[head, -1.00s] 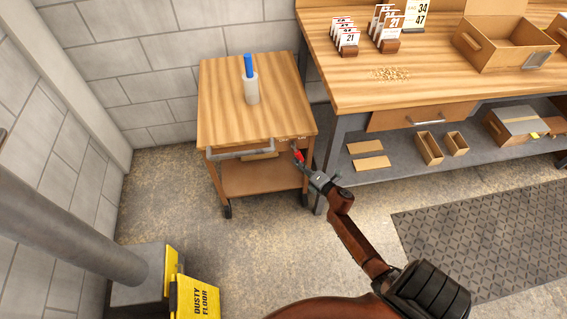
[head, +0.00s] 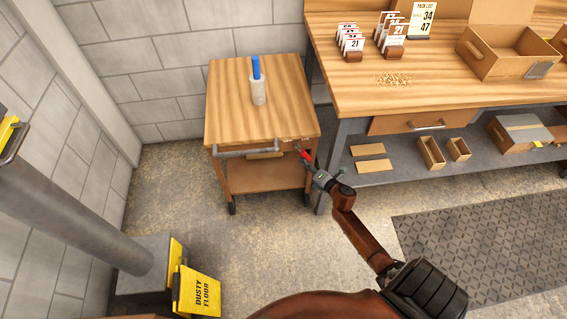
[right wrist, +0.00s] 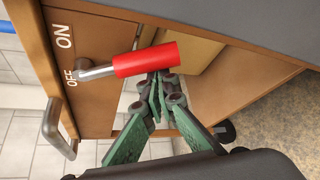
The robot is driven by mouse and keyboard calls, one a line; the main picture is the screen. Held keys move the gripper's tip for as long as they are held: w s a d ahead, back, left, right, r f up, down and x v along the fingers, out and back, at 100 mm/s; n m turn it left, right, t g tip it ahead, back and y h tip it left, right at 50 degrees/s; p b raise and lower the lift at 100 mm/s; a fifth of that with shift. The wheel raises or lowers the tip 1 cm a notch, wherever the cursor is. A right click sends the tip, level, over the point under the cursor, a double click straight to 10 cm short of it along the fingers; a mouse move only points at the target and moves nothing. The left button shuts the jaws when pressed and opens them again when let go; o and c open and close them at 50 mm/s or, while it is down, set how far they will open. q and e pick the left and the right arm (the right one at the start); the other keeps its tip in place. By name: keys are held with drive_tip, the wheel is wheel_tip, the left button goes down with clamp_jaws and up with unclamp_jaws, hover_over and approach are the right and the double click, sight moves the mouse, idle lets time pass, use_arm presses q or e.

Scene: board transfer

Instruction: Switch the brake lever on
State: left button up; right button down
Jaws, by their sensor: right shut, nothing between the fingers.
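The brake lever (right wrist: 140,60) has a red grip on a short metal shaft, at the right end of the wooden cart's front (right wrist: 100,115). Its shaft starts near the OFF label (right wrist: 70,78); the ON label (right wrist: 63,36) is farther up in the right wrist view. In the head view the lever (head: 306,154) is small. My right gripper (head: 314,166) is shut and empty. In the right wrist view its green fingertips (right wrist: 158,80) are just below the red grip, not around it; I cannot tell if they touch. My left gripper is not in view.
A front handle bar (head: 245,152) sticks out left of the lever. A workbench (head: 350,95) stands close on the right. Floor before the cart is clear.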

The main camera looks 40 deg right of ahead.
drive_tip(key=shift+d, duration=0.3)
